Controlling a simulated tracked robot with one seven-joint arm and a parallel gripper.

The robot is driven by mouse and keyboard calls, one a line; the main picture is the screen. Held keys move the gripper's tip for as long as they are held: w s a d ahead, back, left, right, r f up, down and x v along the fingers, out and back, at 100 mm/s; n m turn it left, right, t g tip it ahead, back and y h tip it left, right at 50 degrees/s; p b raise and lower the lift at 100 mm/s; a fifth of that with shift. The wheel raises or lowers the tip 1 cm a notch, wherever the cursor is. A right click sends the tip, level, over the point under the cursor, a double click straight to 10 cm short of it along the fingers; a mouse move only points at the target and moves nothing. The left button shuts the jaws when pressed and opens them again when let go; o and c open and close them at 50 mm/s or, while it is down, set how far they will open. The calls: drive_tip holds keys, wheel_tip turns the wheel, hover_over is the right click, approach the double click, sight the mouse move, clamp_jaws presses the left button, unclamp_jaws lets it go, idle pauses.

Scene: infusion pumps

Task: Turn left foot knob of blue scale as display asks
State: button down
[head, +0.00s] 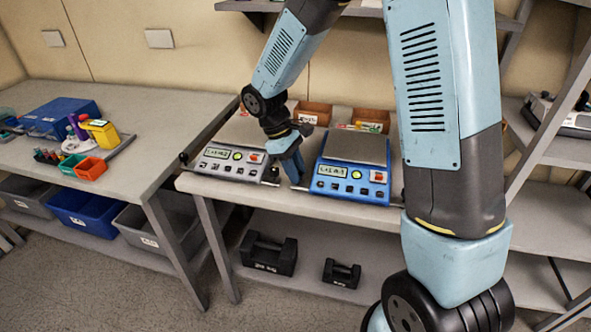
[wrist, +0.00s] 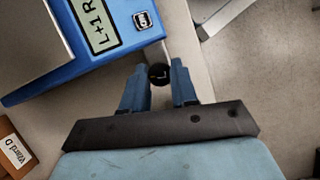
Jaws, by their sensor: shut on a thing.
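The blue scale (head: 352,168) stands on the bench in the head view, with a flat grey pan on top. Its display shows large in the wrist view (wrist: 96,27) and begins "L+1 R"; the rest is cut off there and too small to read surely in the head view. The left foot knob (wrist: 160,74), black and round with a pale mark, sticks out at the scale's corner in the wrist view. My gripper (wrist: 159,82) has its two blue fingers around this knob, shut on it. In the head view my gripper (head: 297,172) reaches down at the blue scale's left front corner.
A grey scale (head: 230,163) stands close to the left of my gripper. Orange bins (head: 313,112) stand behind the scales. Black weights (head: 268,254) lie on the shelf below. A side bench (head: 125,110) at left holds a blue box (head: 62,115) and small coloured containers.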

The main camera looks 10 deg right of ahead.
drive_tip(key=m, duration=0.2)
drive_tip(key=m+g+y, duration=0.1)
drive_tip(key=m, duration=0.1)
drive_tip(key=m+y, duration=0.1)
drive_tip(key=m, duration=0.1)
drive_tip(key=shift+w+d, duration=0.1)
drive_tip(key=shift+w, duration=0.15)
drive_tip(key=shift+r+m+g, duration=0.1)
drive_tip(key=shift+m+g, duration=0.2)
drive_tip(key=shift+m, duration=0.1)
drive_tip(key=c, duration=0.9)
unclamp_jaws()
drive_tip(key=shift+o, duration=0.2)
drive_tip(key=v, duration=1.3)
drive_tip(key=shift+r, duration=0.25)
drive_tip(key=shift+w, duration=0.15)
